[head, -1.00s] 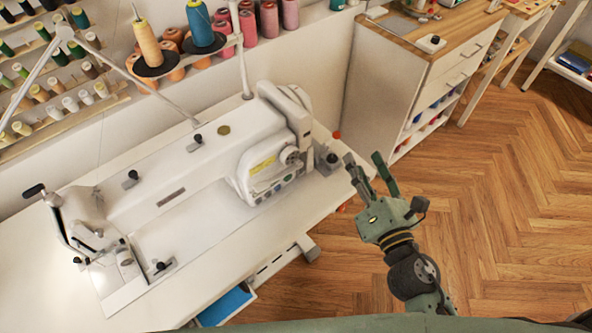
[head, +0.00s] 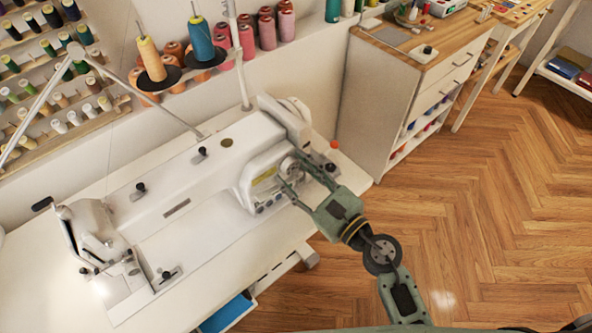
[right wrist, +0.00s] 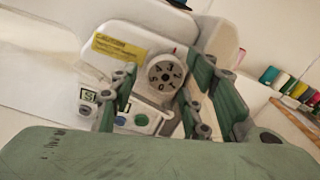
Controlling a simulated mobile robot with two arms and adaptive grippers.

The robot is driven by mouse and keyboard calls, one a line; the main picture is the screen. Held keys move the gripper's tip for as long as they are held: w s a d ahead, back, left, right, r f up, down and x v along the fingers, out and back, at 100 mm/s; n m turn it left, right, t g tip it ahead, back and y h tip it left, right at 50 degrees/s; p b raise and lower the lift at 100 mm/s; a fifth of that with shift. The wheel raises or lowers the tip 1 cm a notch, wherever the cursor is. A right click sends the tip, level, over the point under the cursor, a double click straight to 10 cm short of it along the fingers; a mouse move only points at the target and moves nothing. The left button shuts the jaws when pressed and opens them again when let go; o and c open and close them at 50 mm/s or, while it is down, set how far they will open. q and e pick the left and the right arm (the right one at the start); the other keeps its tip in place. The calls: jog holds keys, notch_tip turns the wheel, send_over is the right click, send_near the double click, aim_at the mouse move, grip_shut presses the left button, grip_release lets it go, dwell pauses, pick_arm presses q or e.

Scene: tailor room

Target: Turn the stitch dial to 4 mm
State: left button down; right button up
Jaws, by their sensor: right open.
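The stitch dial (right wrist: 166,73) is a round grey knob with dark digits on the front of the white sewing machine (head: 190,170). A small red mark stands just above it, with the 3 nearest the mark and the 4 to its left. My right gripper (head: 291,173) is open in front of the machine's right end. In the right wrist view its fingers (right wrist: 158,80) stand on either side of the dial, with a gap to it. I cannot tell how far their tips are from the panel. In the head view the fingers partly cover the dial. My left gripper is not in view.
A yellow caution label (right wrist: 117,47) is above left of the dial, and coloured buttons (right wrist: 130,118) are below it. Thread cones (head: 202,40) stand behind the machine. A white cabinet (head: 385,100) stands right of the table. The wooden floor (head: 490,210) at right is clear.

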jog(key=shift+w, duration=0.1)
jog(key=shift+f, duration=0.1)
jog(key=c, duration=1)
jog(key=shift+a+m+p, duration=0.1)
jog(key=shift+m+p, duration=0.8)
jog(key=shift+m, duration=0.4)
jog(key=shift+r+m+p, duration=0.2)
jog(key=shift+m+p, duration=0.7)
jog(key=shift+m, duration=1.2)
